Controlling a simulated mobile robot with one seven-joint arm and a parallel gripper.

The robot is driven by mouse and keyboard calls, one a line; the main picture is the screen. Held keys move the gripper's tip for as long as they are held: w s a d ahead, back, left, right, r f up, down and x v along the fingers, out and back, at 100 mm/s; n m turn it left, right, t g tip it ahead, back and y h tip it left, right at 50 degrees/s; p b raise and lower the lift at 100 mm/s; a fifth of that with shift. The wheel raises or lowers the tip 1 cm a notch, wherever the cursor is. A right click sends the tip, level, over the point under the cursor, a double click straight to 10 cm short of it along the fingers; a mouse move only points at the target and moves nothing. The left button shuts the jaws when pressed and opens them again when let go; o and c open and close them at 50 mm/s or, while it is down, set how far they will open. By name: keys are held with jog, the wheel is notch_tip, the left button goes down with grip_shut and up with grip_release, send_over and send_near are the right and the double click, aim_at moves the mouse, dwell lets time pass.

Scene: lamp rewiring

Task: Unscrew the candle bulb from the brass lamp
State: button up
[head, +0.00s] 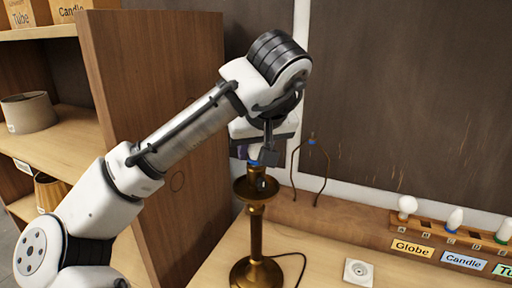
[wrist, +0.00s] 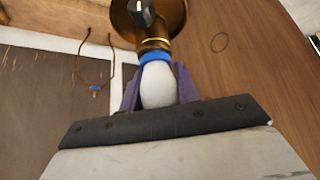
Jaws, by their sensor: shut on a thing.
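The brass lamp (head: 255,235) stands upright on the workbench, with a round base and a wide cup near its top. In the wrist view its brass socket (wrist: 154,45) shows, with a dark switch knob on the cup. The candle bulb (wrist: 159,85) is white with a blue collar and sits at the socket mouth, in line with it. My gripper (wrist: 155,92) is shut on the bulb, with a purple-grey finger on each side. In the head view my gripper (head: 262,150) is above the lamp and hides most of the bulb. I cannot tell how far the bulb is threaded in.
A wire harp (head: 311,141) with a blue piece stands behind the lamp. A bulb rack (head: 425,237) with Globe and Candle labels is at the right. A wooden shelf unit (head: 160,90) with shades is close on the left.

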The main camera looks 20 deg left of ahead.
jog(key=n+g+y, duration=0.1)
jog(key=n, duration=0.2)
jog(key=shift+s+a+r, duration=0.1)
jog(key=shift+s, duration=0.05)
jog(key=shift+r, duration=2.45)
